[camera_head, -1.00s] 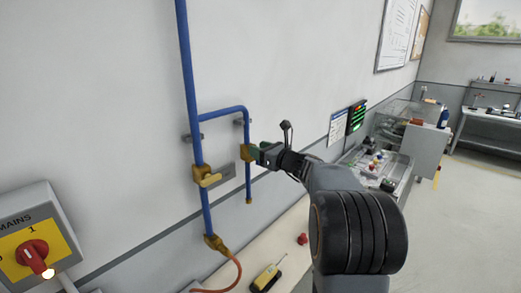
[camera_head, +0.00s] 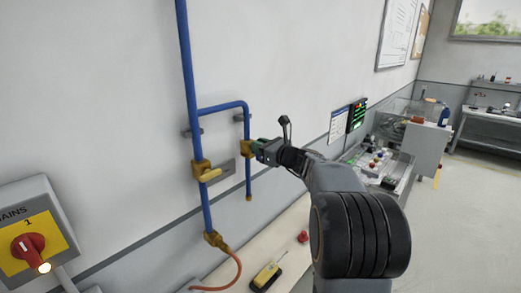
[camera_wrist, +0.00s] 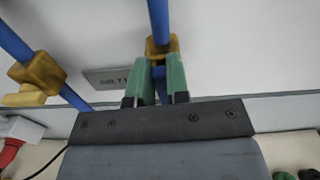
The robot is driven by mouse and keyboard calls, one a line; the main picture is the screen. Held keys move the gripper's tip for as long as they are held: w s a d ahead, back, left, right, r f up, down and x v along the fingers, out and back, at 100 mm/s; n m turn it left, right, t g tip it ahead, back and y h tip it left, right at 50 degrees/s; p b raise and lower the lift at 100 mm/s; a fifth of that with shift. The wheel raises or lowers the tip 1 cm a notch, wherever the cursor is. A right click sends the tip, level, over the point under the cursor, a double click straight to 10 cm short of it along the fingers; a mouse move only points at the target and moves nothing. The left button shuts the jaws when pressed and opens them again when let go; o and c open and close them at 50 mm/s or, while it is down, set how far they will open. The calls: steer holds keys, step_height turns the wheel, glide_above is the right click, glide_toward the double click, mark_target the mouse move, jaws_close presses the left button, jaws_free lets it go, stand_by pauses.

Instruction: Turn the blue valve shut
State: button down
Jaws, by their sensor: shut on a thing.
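The valve on the short branch pipe has a brass body (camera_head: 246,148), which shows head-on in the wrist view (camera_wrist: 162,46). Its blue handle (camera_wrist: 158,75) lies between the green fingers of my gripper (camera_wrist: 159,69). My gripper (camera_head: 258,151) is shut on this handle from the right, in front of the wall. The handle's exact angle is hard to tell, as the fingers cover most of it.
A second brass valve with a yellow lever (camera_head: 207,173) sits on the main blue pipe (camera_head: 188,90), left of my gripper. A small plate (camera_head: 225,170) is between the pipes. A red mains switch (camera_head: 28,247) is at lower left. A bench (camera_head: 240,272) runs below.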

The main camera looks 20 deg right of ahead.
steer(key=n+b, duration=0.4)
steer(key=b, duration=0.2)
steer(key=a+f+n+b, duration=0.1)
steer(key=n+b, duration=0.3)
steer(key=b, duration=0.2)
steer(key=s+a+f+n+b, duration=0.1)
steer(key=n+b, duration=0.4)
steer(key=b, duration=0.2)
steer(key=shift+a+f, duration=0.1)
steer(key=shift+f, duration=0.15)
steer(key=n+b, duration=0.1)
steer(key=n, duration=0.1)
steer(key=n+b, duration=0.2)
steer(key=shift+a+f, duration=0.1)
steer(key=shift+f, duration=0.1)
steer(key=shift+b, duration=0.3)
steer(key=c, duration=1.1)
jaws_free()
steer(key=shift+s, duration=0.15)
